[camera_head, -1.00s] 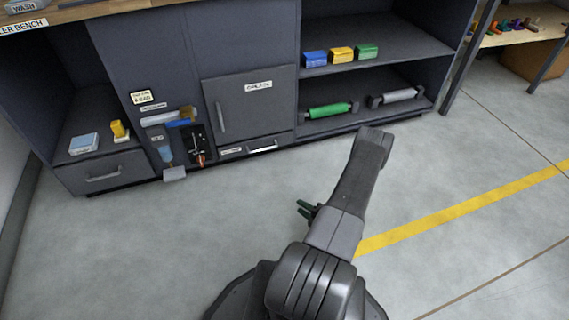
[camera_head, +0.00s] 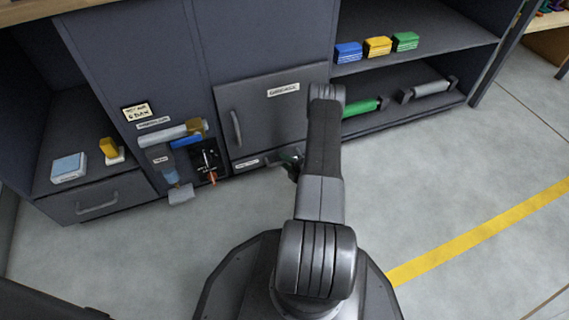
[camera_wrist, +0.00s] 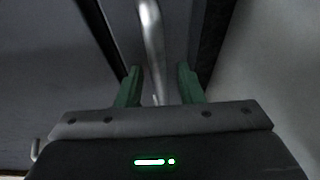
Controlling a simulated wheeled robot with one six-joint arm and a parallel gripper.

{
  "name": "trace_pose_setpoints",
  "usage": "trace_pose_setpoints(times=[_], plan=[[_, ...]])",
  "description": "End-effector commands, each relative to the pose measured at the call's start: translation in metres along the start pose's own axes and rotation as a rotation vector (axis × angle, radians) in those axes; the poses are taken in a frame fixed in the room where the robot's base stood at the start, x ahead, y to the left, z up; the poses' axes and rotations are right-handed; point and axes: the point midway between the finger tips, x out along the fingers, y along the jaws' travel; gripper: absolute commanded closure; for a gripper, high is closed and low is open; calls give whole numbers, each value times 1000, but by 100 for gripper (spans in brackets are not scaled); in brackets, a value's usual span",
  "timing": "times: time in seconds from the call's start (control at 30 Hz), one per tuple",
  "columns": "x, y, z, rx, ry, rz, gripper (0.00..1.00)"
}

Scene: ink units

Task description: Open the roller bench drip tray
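The drip tray (camera_head: 247,163) is a low, labelled dark front under the cabinet door. It appears closed. My gripper (camera_head: 291,160) is at its right part, and my arm covers much of that side. In the wrist view, a silver bar handle (camera_wrist: 151,40) runs down a narrow dark front (camera_wrist: 178,32), which I take to be the tray's. My gripper (camera_wrist: 159,75) has its green fingers apart, one on each side of the handle's line.
The cabinet door (camera_head: 270,110) above is closed, with its own handle (camera_head: 236,128). Left of it is a panel with tools and a small grey ledge (camera_head: 181,195), then a closed drawer (camera_head: 95,200). Shelves with rollers (camera_head: 430,89) stand right. The floor (camera_head: 440,190) in front is clear.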

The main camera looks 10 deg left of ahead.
Motion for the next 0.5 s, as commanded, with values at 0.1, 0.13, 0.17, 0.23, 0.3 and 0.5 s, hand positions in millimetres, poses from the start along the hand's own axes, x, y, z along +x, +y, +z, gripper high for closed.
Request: trace_pose_setpoints(times=[0.1, 0.13, 0.17, 0.23, 0.3, 0.5], plan=[[5, 0, 0, -1, 0, 1, 66], [6, 0, 0, -1, 0, 1, 66], [6, 0, 0, 0, 0, 1, 66], [6, 0, 0, 0, 0, 1, 66], [6, 0, 0, 0, 0, 1, 66], [6, 0, 0, 0, 0, 0, 94]])
